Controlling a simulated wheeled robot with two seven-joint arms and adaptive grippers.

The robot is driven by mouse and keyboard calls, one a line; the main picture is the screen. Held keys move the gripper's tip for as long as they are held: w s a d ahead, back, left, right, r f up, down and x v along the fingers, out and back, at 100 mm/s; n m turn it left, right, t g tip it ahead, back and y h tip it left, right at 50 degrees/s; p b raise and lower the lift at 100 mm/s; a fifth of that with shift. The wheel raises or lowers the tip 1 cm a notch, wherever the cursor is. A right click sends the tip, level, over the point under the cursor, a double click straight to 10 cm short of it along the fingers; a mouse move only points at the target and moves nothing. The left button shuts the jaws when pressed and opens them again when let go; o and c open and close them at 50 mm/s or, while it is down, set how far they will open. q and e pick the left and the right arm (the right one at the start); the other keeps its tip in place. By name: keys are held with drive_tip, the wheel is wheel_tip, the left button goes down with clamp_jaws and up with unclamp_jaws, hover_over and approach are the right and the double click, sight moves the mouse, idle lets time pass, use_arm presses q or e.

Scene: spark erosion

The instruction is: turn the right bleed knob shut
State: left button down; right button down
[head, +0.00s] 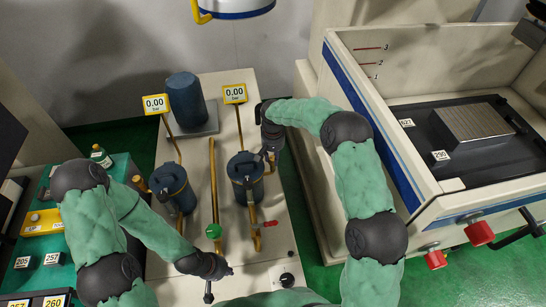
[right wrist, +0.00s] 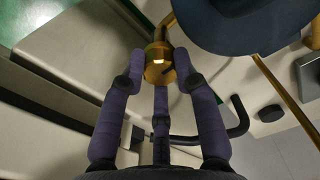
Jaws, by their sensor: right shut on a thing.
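The right filter canister (head: 241,190), dark blue with a domed lid, stands on the beige bench. Its bleed knob, a small brass cylinder (right wrist: 158,72), shows in the right wrist view beside the canister's dark blue body (right wrist: 245,22). My right gripper (head: 267,151) is at the far right side of that canister in the head view. In the right wrist view its purple fingers (right wrist: 160,78) close around the brass knob. In the head view the knob is hidden by my gripper. My left gripper (head: 208,291) hangs over the bench front, apart from the canisters; its finger opening is unclear.
A left canister (head: 173,190) and a blue cylinder (head: 186,102) stand nearby. Two yellow gauge signs (head: 235,94) (head: 154,104) read 0.00 bar. The machine tank (head: 372,130) borders the right side.

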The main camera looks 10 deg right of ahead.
sight(273, 158)
drive_tip(key=c, duration=0.9)
unclamp_jaws()
wheel_tip(273, 158, up, 12)
drive_tip(key=shift+f, duration=0.1)
